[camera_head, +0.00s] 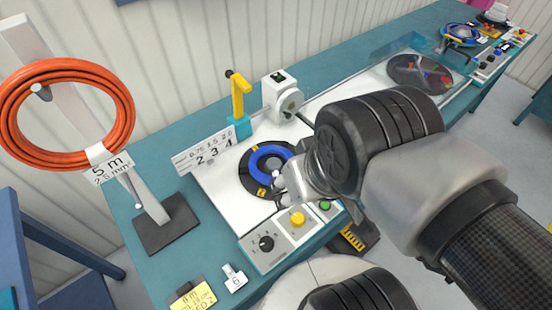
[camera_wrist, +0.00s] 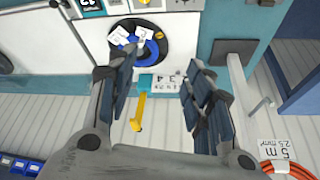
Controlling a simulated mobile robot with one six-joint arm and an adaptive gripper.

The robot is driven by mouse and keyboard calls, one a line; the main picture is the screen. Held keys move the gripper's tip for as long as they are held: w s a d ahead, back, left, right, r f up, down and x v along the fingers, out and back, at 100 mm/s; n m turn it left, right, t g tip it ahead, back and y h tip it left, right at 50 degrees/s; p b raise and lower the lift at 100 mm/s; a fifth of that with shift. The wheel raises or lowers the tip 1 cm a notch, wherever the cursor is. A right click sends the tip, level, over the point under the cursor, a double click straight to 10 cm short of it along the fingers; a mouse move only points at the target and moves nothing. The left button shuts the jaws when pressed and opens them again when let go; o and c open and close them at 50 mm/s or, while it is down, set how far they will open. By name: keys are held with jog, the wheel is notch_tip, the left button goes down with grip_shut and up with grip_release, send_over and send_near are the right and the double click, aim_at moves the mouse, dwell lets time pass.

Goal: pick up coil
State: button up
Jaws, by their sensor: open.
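A blue coil (camera_head: 257,166) lies flat on a black round turntable (camera_head: 247,182) set in the white bench unit. It also shows in the wrist view (camera_wrist: 153,48), beyond my fingertips, with white tags on it. An orange coil (camera_head: 68,157) hangs on the peg of a grey stand at the left, with a "5 m" label (camera_head: 108,167). A bit of it shows at the lower right of the wrist view (camera_wrist: 285,165). My gripper (camera_wrist: 160,85) is open, with nothing between its fingers. In the head view, my arm hides most of it and part of the turntable's right side.
A yellow post (camera_head: 238,97) and a number plate (camera_head: 207,149) stand beside the turntable. A control box with a yellow button (camera_head: 297,218) is in front. A dark disc (camera_head: 420,75) lies under a clear cover farther right. The teal table (camera_head: 150,150) is bare beside the stand.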

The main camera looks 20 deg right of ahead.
jog(key=shift+c, duration=0.4)
jog(key=shift+w+r, duration=0.1)
jog(key=shift+w, duration=0.15)
jog(key=shift+c, duration=0.8)
jog(key=n+g+b, duration=0.2)
jog(key=n+g, duration=0.3)
jog(key=n, duration=0.1)
send_over(260, 175)
jog(key=f, duration=2.7)
jog(key=shift+s+d+f, duration=0.2)
jog(key=shift+d+f, duration=0.1)
jog(key=shift+f, duration=0.1)
jog(key=shift+w+a+f+b, duration=0.15)
jog(key=shift+f+b, duration=0.4)
jog(key=shift+f, duration=1)
jog(key=shift+w+a+f+b, duration=0.15)
jog(key=shift+f+b, duration=0.4)
jog(key=shift+f, duration=0.95)
jog(key=shift+r, duration=0.1)
jog(key=shift+s, duration=0.1)
jog(key=shift+c, duration=0.6)
